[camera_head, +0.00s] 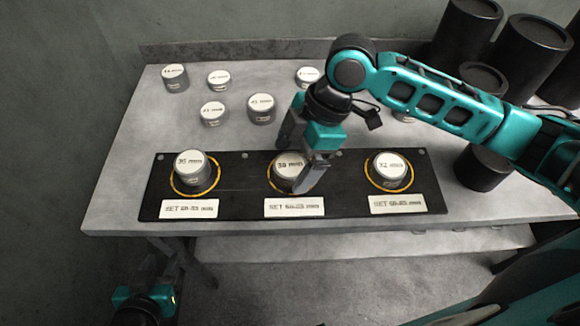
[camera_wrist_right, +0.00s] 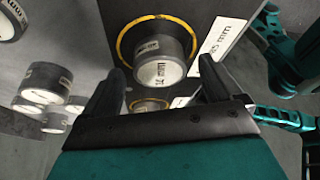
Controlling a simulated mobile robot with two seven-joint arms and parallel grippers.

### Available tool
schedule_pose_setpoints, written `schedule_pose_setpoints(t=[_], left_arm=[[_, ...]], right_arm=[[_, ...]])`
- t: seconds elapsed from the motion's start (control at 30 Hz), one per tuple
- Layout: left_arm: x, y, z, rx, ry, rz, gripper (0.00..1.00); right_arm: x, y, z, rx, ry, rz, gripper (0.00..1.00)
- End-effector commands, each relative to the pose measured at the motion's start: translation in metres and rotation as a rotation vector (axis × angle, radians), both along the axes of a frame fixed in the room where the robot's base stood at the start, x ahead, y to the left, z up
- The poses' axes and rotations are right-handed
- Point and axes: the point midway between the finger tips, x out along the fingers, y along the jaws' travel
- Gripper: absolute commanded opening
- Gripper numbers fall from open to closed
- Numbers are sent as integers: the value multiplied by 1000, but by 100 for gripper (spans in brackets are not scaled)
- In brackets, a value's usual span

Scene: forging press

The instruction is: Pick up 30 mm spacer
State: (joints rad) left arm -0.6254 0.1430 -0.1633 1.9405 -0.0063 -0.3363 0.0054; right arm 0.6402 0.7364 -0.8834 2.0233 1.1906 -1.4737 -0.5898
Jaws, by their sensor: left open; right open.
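The spacer whose label seems to read 30 mm (camera_head: 283,171) is a grey cylinder with a white top. It stands upright in the middle yellow ring of the black board (camera_head: 236,184). My right gripper (camera_head: 308,180) is open just over it and hides its right side. In the right wrist view a spacer (camera_wrist_right: 160,62), seemingly this one, shows between the open fingers (camera_wrist_right: 160,70); contact cannot be told. Two similar spacers stand in the left ring (camera_head: 191,170) and right ring (camera_head: 390,168). My left gripper (camera_head: 146,302) is low at bottom left, open and away from the board.
Several loose labelled spacers (camera_head: 261,108) stand on the grey table (camera_head: 120,160) behind the board. White cards (camera_head: 295,207) lie along the board's front. Black cylinders (camera_head: 482,165) crowd the right side. My right arm crosses the back right.

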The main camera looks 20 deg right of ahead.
Motion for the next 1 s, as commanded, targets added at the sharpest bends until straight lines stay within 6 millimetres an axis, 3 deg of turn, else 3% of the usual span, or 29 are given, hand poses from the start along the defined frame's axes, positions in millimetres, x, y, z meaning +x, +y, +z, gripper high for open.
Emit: schedule_pose_setpoints(t=[0.33,1.0], left_arm=[[0,0,-1,0,0,0,43],[0,0,-1,1,0,1,43]], right_arm=[[0,3,-8,0,-1,1,91],[0,3,-7,0,-1,1,27]])
